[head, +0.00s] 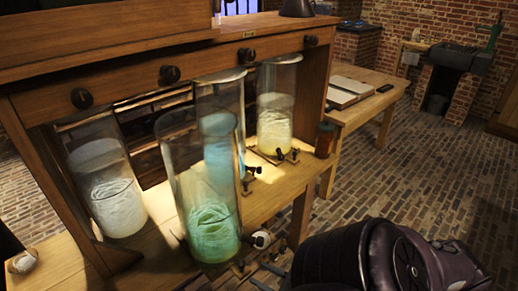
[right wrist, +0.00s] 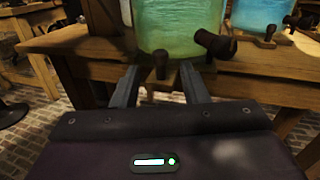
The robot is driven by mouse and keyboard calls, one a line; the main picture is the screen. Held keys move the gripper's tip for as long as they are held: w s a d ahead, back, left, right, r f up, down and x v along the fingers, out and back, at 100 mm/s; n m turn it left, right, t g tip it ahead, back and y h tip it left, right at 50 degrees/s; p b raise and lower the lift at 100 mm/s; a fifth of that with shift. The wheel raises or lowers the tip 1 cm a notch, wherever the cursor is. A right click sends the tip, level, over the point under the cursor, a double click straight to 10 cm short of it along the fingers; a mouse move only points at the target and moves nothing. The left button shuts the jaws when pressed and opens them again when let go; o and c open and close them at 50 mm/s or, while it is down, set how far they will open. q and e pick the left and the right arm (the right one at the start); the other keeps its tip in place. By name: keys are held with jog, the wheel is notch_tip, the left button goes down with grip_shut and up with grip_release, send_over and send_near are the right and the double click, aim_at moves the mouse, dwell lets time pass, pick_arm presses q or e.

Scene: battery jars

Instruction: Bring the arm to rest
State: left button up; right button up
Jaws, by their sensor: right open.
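My right arm comes in at the lower right of the head view, with its open, empty right gripper (head: 270,268) low beside the bench front. The tall glass jar with green liquid (head: 212,225) stands nearest in the head view. Behind it are a blue jar (head: 218,150), a pale yellow jar (head: 276,122) and a whitish jar (head: 105,190). My left gripper is not seen.
The jars stand on a wooden bench (head: 275,200) under a shelf with dark knobs (head: 170,74). Taps stick out at the bench front. A small brown jar (head: 325,140) stands at its right end. A side table (head: 365,110) holds a book. The brick floor (head: 400,175) is clear.

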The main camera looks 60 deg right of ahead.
dwell(0.5)
jog(key=s+d+f+m+g+h, duration=0.15)
jog(key=f+m+g, duration=0.25)
jog(key=f+m, duration=0.6)
jog(key=s+f+m+g+h, duration=0.2)
jog(key=s+f+m+g, duration=0.15)
jog(key=f+m, duration=0.7)
jog(key=s+a+f+m+g+y, duration=0.2)
jog(key=s+a+f+m+g, duration=0.2)
jog(key=a+f, duration=0.4)
jog(key=s+a+f+m+g+y, duration=0.2)
jog(key=s+a+f+m+g, duration=0.3)
jog(key=a+f+m, duration=0.4)
jog(key=shift+s+a+f, duration=0.15)
jog(key=shift+s+a, duration=0.35)
jog(key=shift+a, duration=0.45)
jog(key=shift+g+y, duration=0.25)
jog(key=shift+c, duration=0.4)
jog(key=shift+s, duration=0.15)
